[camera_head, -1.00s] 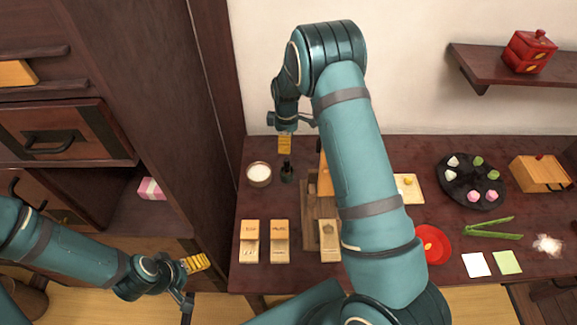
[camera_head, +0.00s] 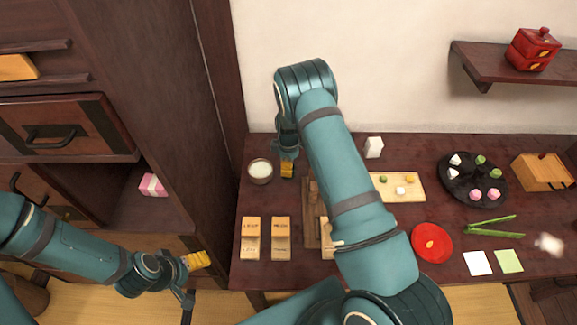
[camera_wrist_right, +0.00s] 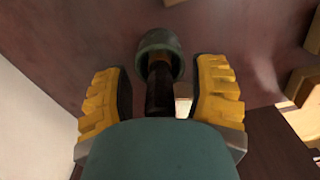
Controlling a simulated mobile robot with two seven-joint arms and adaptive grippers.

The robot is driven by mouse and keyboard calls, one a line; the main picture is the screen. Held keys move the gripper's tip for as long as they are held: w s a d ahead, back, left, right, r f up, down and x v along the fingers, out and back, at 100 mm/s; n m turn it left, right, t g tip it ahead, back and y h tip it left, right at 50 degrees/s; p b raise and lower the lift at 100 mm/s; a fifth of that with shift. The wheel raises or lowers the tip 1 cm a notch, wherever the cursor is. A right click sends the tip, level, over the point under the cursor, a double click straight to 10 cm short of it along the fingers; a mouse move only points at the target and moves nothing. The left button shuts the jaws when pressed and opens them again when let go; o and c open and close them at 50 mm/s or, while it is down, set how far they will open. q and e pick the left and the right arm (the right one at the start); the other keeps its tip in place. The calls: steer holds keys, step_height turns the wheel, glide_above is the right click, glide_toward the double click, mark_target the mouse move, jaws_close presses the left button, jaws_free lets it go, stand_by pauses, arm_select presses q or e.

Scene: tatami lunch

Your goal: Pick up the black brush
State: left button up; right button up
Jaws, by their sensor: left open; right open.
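The black brush (camera_wrist_right: 159,92) shows in the right wrist view as a dark upright shaft with a rounded grey-green end. It is between the yellow pads of my right gripper (camera_wrist_right: 162,75), with gaps on both sides. My right gripper (camera_head: 287,169) is open and points down at the table's back left. It hides the brush in the head view. My left gripper (camera_head: 194,279) is open and empty, off the table's left edge.
A white-filled bowl (camera_head: 260,171) stands just left of my right gripper. Wooden blocks (camera_head: 250,239) lie toward the front. A dark round tray (camera_head: 460,196), green tongs (camera_head: 490,226) and a red plate (camera_head: 431,243) are farther right. A tall cabinet (camera_head: 170,90) borders the left.

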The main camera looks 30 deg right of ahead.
steer(key=shift+c, duration=0.4)
jaws_close()
step_height(320, 180, up, 10)
stand_by(0.4)
